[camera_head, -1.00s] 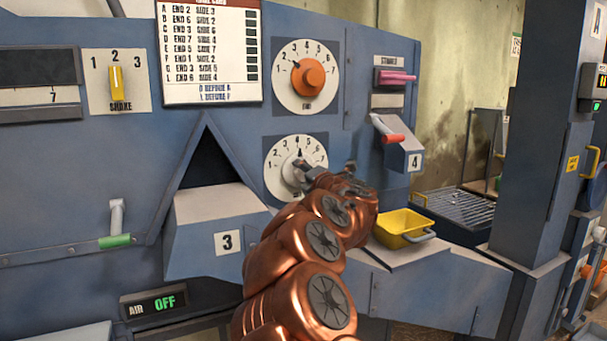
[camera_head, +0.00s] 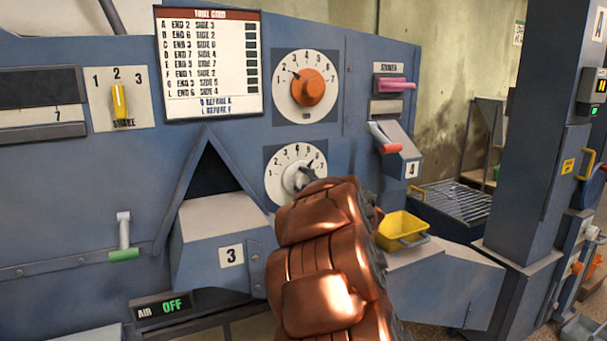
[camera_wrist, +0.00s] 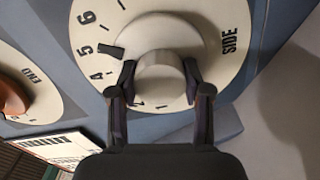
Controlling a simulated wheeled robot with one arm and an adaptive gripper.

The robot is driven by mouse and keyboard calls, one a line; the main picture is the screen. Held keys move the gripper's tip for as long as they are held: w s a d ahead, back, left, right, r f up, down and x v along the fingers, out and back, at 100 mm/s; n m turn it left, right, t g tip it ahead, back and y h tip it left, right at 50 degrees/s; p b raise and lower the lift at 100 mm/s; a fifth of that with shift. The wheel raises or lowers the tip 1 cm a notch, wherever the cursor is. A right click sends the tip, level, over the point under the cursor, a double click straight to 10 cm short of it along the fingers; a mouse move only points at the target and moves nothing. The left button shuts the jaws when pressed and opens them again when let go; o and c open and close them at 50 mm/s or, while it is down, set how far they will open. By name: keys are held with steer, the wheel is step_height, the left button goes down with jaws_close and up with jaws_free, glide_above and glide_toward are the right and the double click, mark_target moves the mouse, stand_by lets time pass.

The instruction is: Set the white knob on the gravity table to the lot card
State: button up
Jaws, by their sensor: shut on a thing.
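The white knob (camera_wrist: 160,80) sits on a round dial marked SIDE (camera_wrist: 232,62). In the wrist view my gripper (camera_wrist: 160,78) has one finger on each side of the knob and is shut on it. The knob's dark pointer (camera_wrist: 110,51) lies close to the 5. In the head view the dial (camera_head: 283,186) is partly hidden by my arm. The lot card (camera_head: 208,108) hangs up and left of it, with lettered rows of END and SIDE numbers; its title and bottom lines are hard to read.
The orange END knob (camera_head: 307,88) is above the white one, its pointer near 2. A yellow SHAKE switch (camera_head: 119,102) is at left. A red-handled lever (camera_head: 388,148) and a yellow bin (camera_head: 402,230) are at right. The chute marked 3 (camera_head: 222,235) juts out below left.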

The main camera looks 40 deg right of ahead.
steer(key=shift+m+p, duration=0.55)
steer(key=shift+m, duration=0.25)
steer(key=o, duration=1.2)
steer(key=shift+c, duration=0.2)
steer(key=v, duration=1.2)
